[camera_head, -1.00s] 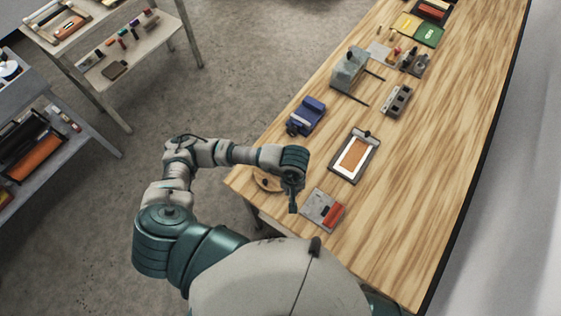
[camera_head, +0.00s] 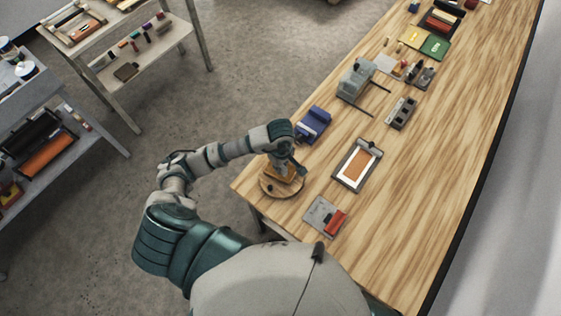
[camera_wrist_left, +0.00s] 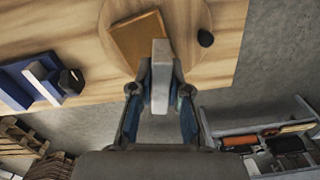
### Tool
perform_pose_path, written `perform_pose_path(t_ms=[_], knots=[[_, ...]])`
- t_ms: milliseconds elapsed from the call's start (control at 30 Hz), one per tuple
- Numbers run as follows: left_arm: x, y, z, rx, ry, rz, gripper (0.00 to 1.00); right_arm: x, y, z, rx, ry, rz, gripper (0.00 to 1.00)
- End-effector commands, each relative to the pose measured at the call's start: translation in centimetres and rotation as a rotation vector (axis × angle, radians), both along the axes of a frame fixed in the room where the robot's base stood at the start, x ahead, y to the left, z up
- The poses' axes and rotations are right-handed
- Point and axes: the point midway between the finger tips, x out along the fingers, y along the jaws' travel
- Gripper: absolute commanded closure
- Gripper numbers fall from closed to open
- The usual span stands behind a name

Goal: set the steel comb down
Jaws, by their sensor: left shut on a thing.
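My left gripper (camera_head: 300,168) is over the far right side of a round wooden board (camera_head: 267,190) near the table's left edge. In the left wrist view, my left gripper (camera_wrist_left: 159,92) is shut on a pale grey bar, which looks like the steel comb (camera_wrist_left: 160,68). The comb points away from the wrist, over the round board (camera_wrist_left: 190,28) and the edge of an orange-brown block (camera_wrist_left: 137,38). Whether it touches them cannot be told. In the head view I cannot make out the comb. My right gripper is not in view.
A blue device (camera_head: 313,125) stands just beyond the board. A grey plate with a red block (camera_head: 335,223) lies nearer, and a framed tray (camera_head: 357,165) lies to the right. The table's right side is clear.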

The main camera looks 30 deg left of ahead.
Motion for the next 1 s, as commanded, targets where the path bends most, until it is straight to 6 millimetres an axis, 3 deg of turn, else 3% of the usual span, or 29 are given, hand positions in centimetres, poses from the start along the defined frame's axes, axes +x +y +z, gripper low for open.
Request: perform_pose_path(t_ms=[200, 467, 800, 833, 900, 1000], knots=[[2.2, 1.1, -0.3, -0.001, 0.000, -0.001, 1.00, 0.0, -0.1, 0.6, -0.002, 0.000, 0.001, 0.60], [2.2, 1.1, -3.5, -0.001, 0.002, -0.001, 1.00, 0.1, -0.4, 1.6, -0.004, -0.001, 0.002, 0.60], [2.3, 1.2, -4.0, 0.001, -0.001, -0.002, 1.00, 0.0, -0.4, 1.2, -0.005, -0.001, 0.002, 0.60], [2.3, 1.2, -4.0, 0.001, -0.001, -0.002, 0.79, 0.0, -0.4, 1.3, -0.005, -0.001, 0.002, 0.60], [2.3, 1.1, -4.0, 0.000, -0.001, -0.002, 0.62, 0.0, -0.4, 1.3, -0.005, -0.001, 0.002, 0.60], [2.3, 1.1, -3.9, 0.000, -0.001, -0.002, 0.59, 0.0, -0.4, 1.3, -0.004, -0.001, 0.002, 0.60]])
